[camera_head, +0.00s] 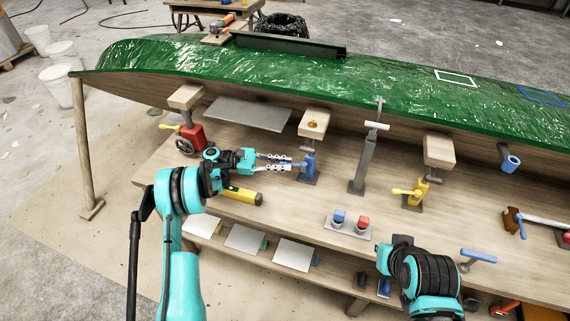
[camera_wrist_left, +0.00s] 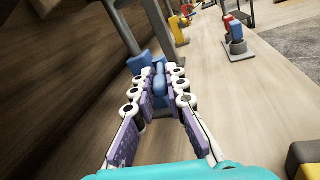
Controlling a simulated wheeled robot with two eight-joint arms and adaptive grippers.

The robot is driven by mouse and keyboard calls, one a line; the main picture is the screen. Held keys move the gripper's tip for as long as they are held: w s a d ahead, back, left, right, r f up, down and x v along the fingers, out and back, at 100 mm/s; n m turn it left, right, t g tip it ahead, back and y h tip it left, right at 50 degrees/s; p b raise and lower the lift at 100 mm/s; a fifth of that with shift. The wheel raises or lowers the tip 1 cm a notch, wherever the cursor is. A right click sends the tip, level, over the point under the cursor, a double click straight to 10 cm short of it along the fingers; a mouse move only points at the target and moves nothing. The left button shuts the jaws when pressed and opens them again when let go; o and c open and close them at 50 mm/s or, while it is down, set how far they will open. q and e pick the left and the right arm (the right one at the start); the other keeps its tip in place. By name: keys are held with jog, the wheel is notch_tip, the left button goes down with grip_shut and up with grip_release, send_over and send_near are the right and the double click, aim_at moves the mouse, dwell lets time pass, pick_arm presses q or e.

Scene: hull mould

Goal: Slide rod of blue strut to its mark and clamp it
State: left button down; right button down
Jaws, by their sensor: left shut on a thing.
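The blue strut (camera_head: 308,168) stands on the bench under the green hull. Its wooden pad (camera_head: 314,123) sits on top, below the hull. My left gripper (camera_head: 289,163) reaches it from the left, at the height of its blue body. In the left wrist view, the gripper (camera_wrist_left: 158,82) is shut on a slim blue lever-like part (camera_wrist_left: 159,88) of the strut, with white-ringed fingers on both sides. The fingers hide part of the strut, and the rod's mark cannot be made out. My right arm shows at the lower right, but its gripper is not in view.
A red strut (camera_head: 192,136) stands left, a grey post (camera_head: 364,162) and a yellow strut (camera_head: 418,190) stand right. A tray (camera_head: 347,231) with blue and red knobs lies in front. A yellow level (camera_head: 243,196) lies near my left arm. The green hull (camera_head: 390,75) overhangs the bench.

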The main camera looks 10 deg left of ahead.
pick_arm(q)
jog(key=c, duration=1.5)
grip_release()
jog(key=shift+c, duration=0.2)
jog(key=a, duration=1.2)
jog(key=shift+s, duration=0.3)
